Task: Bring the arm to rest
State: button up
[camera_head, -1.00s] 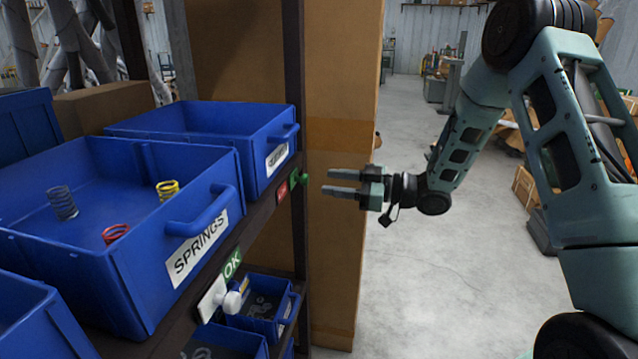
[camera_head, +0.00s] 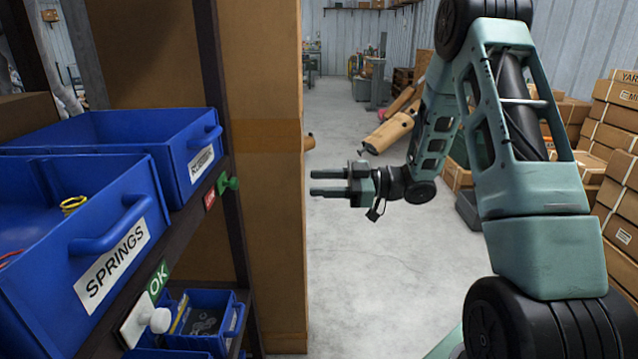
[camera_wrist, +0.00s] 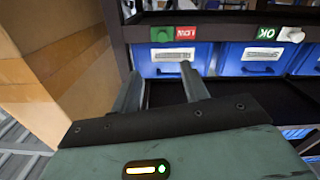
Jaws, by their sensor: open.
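My gripper (camera_head: 328,183) is in the middle of the head view, open and empty, its two fingers pointing left toward the shelf. It is held in free air, apart from the shelf and its bins. My arm is bent, rising from the lower right and coming down to the gripper. In the wrist view my gripper (camera_wrist: 160,84) shows two spread fingers with nothing between them, facing the shelf front.
At left a dark shelf (camera_head: 190,222) holds a blue SPRINGS bin (camera_head: 30,275), another blue bin (camera_head: 178,160) and a smaller bin below (camera_head: 232,318). A tall cardboard panel (camera_head: 270,220) stands beyond. Stacked boxes (camera_head: 615,150) are at right; the floor (camera_head: 375,260) between is clear.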

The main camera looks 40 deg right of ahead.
jog(key=w+a+h, duration=0.2)
jog(key=a, duration=0.2)
jog(key=w+a+r+m+h+p, duration=0.1)
jog(key=w+a+h, duration=0.1)
jog(key=a, duration=0.2)
jog(key=w+a+m+h, duration=0.1)
jog(key=w+a+h, duration=0.1)
jog(key=a+h, duration=0.1)
jog(key=shift+a+r+p, duration=0.2)
jog(key=shift+a, duration=0.25)
jog(key=shift+a+r+p, duration=0.2)
jog(key=shift+a, duration=0.25)
jog(key=s+a+m+g+h+p, duration=0.1)
jog(key=s+a+m+g+h, duration=0.15)
jog(key=s+a, duration=0.4)
jog(key=s+a+m+g+h+p, duration=0.1)
jog(key=s+a+g+h, duration=0.25)
jog(key=s, duration=0.65)
jog(key=s+a+g, duration=0.1)
jog(key=s+g, duration=0.1)
jog(key=s, duration=0.6)
jog(key=s+a+g+h, duration=0.1)
jog(key=s+g, duration=0.1)
jog(key=s, duration=0.7)
jog(key=shift+s+a+r+g+p, duration=0.2)
jog(key=shift+a+r+g+p, duration=0.05)
jog(key=shift+r+g+p, duration=0.1)
